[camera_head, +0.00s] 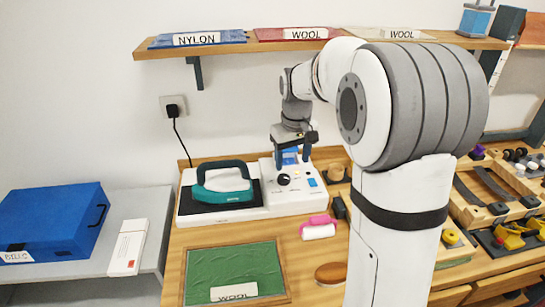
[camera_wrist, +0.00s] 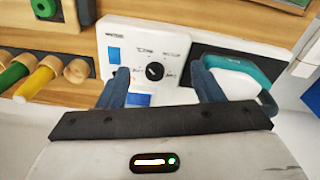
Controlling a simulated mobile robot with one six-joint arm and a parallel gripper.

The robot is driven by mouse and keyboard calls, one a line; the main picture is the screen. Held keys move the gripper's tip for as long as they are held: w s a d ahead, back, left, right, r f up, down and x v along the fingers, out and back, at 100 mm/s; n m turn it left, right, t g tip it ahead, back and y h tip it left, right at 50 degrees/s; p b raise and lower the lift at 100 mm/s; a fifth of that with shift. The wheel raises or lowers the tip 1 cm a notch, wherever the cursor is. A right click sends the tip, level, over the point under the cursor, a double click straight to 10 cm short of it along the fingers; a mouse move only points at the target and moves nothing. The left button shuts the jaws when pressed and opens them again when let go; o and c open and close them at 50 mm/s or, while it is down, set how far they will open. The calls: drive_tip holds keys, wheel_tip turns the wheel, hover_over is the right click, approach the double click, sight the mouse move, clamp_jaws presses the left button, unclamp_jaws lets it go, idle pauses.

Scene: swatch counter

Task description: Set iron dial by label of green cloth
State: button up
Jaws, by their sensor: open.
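A green cloth (camera_head: 235,265) lies flat in a wooden frame on the counter; its white label (camera_head: 234,292) reads WOOL. Behind it is the white iron station (camera_head: 250,208) with a teal iron (camera_head: 222,183) on its dark rest. The black dial (camera_head: 284,179) is on the station's right panel. My gripper (camera_head: 293,158) is open above the panel, pointing down. In the wrist view the dial (camera_wrist: 155,71) shows between and beyond the open fingers (camera_wrist: 160,80), apart from them. The markings around it are too small to read surely.
A shelf (camera_head: 225,46) above holds blue cloth labelled NYLON, and red and beige cloths labelled WOOL. A pink-and-white roller (camera_head: 318,228) and brown oval block (camera_head: 331,273) lie right of the green cloth. A blue box (camera_head: 55,225) stands left. My arm hides part of the counter.

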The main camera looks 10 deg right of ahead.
drive_tip(key=n, duration=0.1)
hover_over(284, 176)
drive_tip(key=shift+g, duration=0.4)
wheel_tip(284, 176, down, 6)
drive_tip(key=shift+s+r, duration=0.15)
wheel_tip(284, 176, down, 8)
drive_tip(key=shift+r+p, duration=0.1)
drive_tip(key=shift+p, duration=0.55)
drive_tip(key=c, duration=1)
drive_tip(key=shift+o, duration=0.2)
drive_tip(key=shift+m, duration=0.3)
drive_tip(key=shift+m+b, duration=0.45)
drive_tip(key=shift+m, duration=0.45)
drive_tip(key=o, duration=1)
drive_tip(key=shift+c, duration=0.2)
